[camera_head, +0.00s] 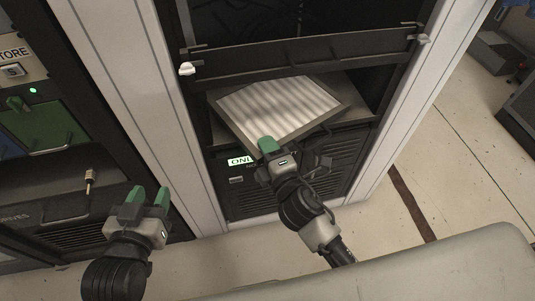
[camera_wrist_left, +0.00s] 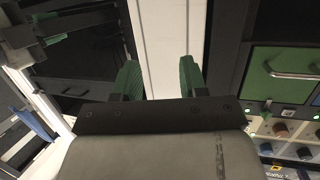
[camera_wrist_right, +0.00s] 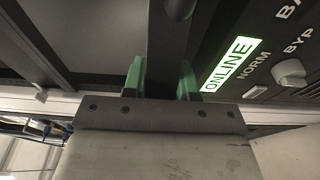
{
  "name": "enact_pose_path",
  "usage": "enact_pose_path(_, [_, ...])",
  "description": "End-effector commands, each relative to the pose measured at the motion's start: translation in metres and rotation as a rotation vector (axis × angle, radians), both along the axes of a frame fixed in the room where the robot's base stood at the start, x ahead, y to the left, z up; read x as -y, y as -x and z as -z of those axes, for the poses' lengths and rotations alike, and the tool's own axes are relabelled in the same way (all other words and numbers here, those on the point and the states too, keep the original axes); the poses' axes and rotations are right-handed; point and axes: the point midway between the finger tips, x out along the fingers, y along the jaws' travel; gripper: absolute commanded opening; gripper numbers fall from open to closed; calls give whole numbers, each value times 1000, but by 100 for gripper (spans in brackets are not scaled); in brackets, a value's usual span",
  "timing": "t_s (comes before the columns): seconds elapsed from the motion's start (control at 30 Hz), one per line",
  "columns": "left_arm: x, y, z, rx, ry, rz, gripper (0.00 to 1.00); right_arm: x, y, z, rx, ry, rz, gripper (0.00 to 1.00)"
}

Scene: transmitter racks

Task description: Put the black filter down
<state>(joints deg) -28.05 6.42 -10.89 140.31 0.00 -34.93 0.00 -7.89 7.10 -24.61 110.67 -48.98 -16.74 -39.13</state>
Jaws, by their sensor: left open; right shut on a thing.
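The black filter (camera_head: 278,108) is a flat panel with a dark frame and a pale pleated face. It sits tilted in the opening of the middle rack, over a grey shelf (camera_head: 352,92). I cannot tell whether it rests on the shelf. My right gripper (camera_head: 268,148) is shut on the filter's near edge; in the right wrist view a dark edge (camera_wrist_right: 168,55) runs between its fingers (camera_wrist_right: 162,78). My left gripper (camera_head: 149,197) is open and empty, low in front of the left rack; its spread fingers also show in the left wrist view (camera_wrist_left: 158,78).
A dark bar (camera_head: 300,52) crosses the opening above the filter. A lit ONLINE label (camera_head: 240,161) is on the panel below. White rack posts (camera_head: 125,80) flank the opening. The left rack has a green panel (camera_head: 38,125) and a shelf (camera_head: 50,180). Floor (camera_head: 460,170) is clear at right.

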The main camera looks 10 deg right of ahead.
Motion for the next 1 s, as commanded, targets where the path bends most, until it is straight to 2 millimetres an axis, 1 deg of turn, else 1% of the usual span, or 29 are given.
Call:
enact_pose_path(0.03, [2, -3, -4, 55, 14, 4, 43, 0, 0, 6, 2, 0, 0, 0])
enact_pose_path(0.1, [5, -5, -13, 123, 31, 8, 43, 0, 0, 10, 3, -1, 0, 0])
enact_pose_path(0.23, [7, -7, -25, 202, 51, 14, 43, 0, 0, 14, 4, 1, 0, 0])
enact_pose_path(0.7, [8, -8, -32, 253, 64, 17, 43, 0, 0, 17, 4, 1, 0, 0])
enact_pose_path(0.73, [8, -8, -33, 261, 66, 17, 43, 0, 0, 18, 0, 0, 0, 29])
enact_pose_path(0.8, [8, -8, -33, 260, 66, 17, 43, 0, 0, 17, 0, 0, 0, 40])
enact_pose_path(0.9, [8, -8, -33, 260, 66, 17, 43, 0, 0, 17, 0, 0, 0, 53])
enact_pose_path(1.0, [9, -8, -33, 259, 66, 17, 43, 0, 0, 17, 0, 0, 0, 53])
